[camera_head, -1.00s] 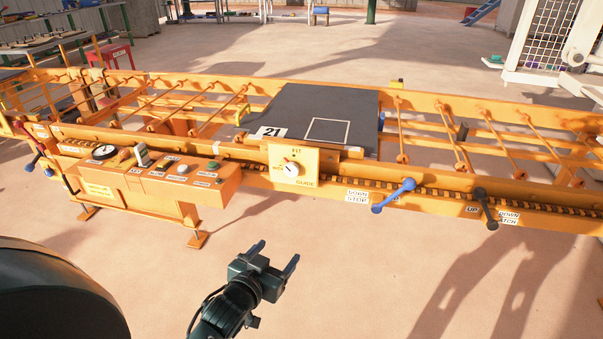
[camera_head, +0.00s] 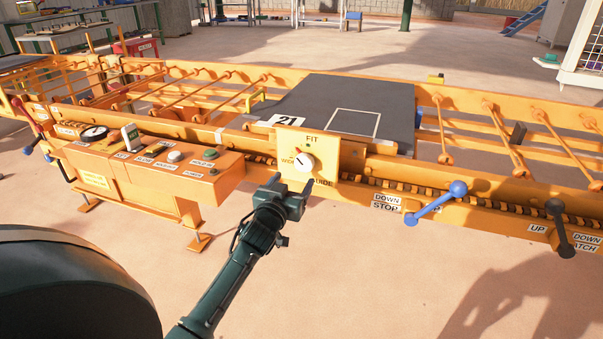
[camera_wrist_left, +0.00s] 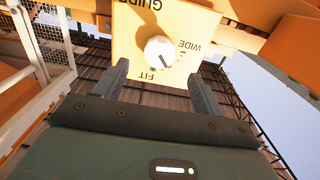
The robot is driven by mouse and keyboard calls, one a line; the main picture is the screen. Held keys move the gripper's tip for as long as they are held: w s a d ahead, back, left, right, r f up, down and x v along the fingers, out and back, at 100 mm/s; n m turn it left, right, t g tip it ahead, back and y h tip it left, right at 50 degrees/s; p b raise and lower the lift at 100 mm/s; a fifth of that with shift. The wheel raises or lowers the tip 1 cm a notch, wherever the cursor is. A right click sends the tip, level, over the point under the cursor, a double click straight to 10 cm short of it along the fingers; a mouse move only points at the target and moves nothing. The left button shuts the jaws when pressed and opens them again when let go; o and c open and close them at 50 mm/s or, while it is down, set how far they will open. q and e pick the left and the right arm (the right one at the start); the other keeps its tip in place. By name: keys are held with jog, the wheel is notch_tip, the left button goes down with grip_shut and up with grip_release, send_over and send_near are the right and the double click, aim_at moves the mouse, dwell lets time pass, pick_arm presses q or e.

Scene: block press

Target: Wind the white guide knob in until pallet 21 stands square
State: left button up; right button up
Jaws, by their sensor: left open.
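The white guide knob (camera_head: 304,162) sits on a yellow panel (camera_head: 325,160) marked FIT, WIDE and GUIDE. Its dark pointer line points up-left, toward the WIDE side. In the left wrist view the knob (camera_wrist_left: 160,52) is ahead, between the fingers in the picture. My left gripper (camera_head: 292,184) is open and empty, just in front of and below the knob, apparently not touching it. The dark grey pallet 21 (camera_head: 390,110) lies on the orange conveyor, its front-left corner by the number label and looking slightly skewed. My right gripper is not in view.
A control box (camera_head: 160,160) with buttons stands left of the panel. A blue stop lever (camera_head: 436,203) and a dark latch lever (camera_head: 560,228) project from the rail to the right. The floor in front is clear.

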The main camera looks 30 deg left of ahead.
aim_at(303, 166)
pick_arm(q)
jog(key=b+x, duration=0.1)
jog(key=x, duration=0.5)
jog(key=shift+f, duration=0.1)
jog(key=shift+w+b, duration=0.3)
jog(key=shift+w, duration=0.25)
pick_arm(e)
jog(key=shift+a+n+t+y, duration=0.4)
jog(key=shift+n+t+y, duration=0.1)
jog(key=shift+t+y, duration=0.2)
pick_arm(q)
jog(key=shift+c, duration=0.4)
jog(key=c, duration=0.9)
jog(key=shift+o, duration=0.2)
jog(key=shift+m+p, duration=0.3)
jog(key=shift+m, duration=0.3)
jog(key=shift+a+m, duration=0.1)
jog(key=shift+m, duration=1)
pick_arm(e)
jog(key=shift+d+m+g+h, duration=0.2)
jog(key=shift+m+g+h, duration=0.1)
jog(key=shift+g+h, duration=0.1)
pick_arm(q)
jog(key=o, duration=0.9)
